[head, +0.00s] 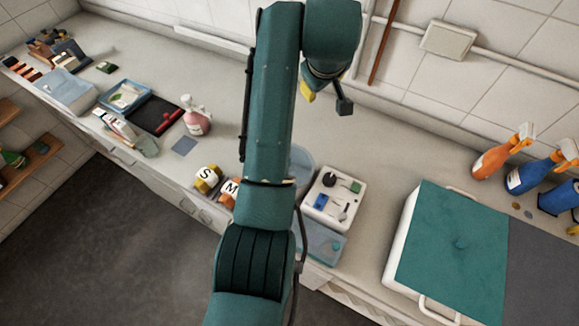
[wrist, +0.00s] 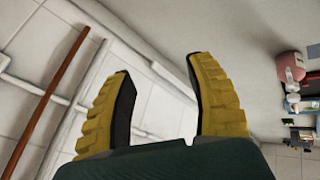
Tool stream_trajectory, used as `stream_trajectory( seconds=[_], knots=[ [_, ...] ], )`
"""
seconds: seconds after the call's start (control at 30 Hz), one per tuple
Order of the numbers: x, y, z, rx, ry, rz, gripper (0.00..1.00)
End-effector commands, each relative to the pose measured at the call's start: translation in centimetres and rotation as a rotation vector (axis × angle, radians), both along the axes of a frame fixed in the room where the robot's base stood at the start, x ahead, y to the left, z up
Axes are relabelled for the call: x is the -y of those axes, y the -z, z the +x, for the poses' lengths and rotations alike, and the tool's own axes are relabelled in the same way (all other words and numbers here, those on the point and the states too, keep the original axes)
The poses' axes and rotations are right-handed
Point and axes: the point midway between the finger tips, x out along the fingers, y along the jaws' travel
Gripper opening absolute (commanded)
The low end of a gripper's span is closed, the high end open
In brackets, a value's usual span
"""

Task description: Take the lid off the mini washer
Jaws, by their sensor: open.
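The mini washer appears to be the white box (head: 398,242) on the counter at the right of the head view, with wire handles at its ends.
Orange (head: 492,158) and blue (head: 525,177) spray bottles stand behind the washer. A white tray (head: 330,197) of small items lies left of it, with lettered blocks (head: 208,179) nearby. A pink bottle (head: 196,119) stands farther left. A brown rod (head: 384,40) leans on the wall.

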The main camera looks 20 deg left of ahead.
Motion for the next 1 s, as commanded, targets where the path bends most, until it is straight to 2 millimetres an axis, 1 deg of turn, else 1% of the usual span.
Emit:
stream_trajectory(
  seconds=[0.03,0.13,0.23,0.3,0.37,0.47,0.57,0.8,0.9,1.0],
  knots=[
    [-1.6,0.9,-1.0,-0.096,-0.075,-0.057,0.55],
    [-3.5,2.3,-4.1,-0.280,-0.227,-0.162,0.55],
    [-4.5,2.8,-7.0,-0.418,-0.347,-0.231,0.55],
    [-4.8,2.9,-8.5,-0.480,-0.400,-0.259,0.55],
    [-4.9,3.0,-9.4,-0.513,-0.428,-0.271,0.55],
    [-4.9,4.5,-9.8,-0.533,-0.444,-0.279,0.55],
    [-4.9,7.0,-9.8,-0.532,-0.443,-0.279,0.55],
    [-4.8,11.8,-9.8,-0.530,-0.441,-0.278,0.55],
    [-4.8,13.3,-9.7,-0.528,-0.440,-0.277,0.55],
    [-4.8,14.2,-9.7,-0.528,-0.440,-0.277,0.55]
  ],
)
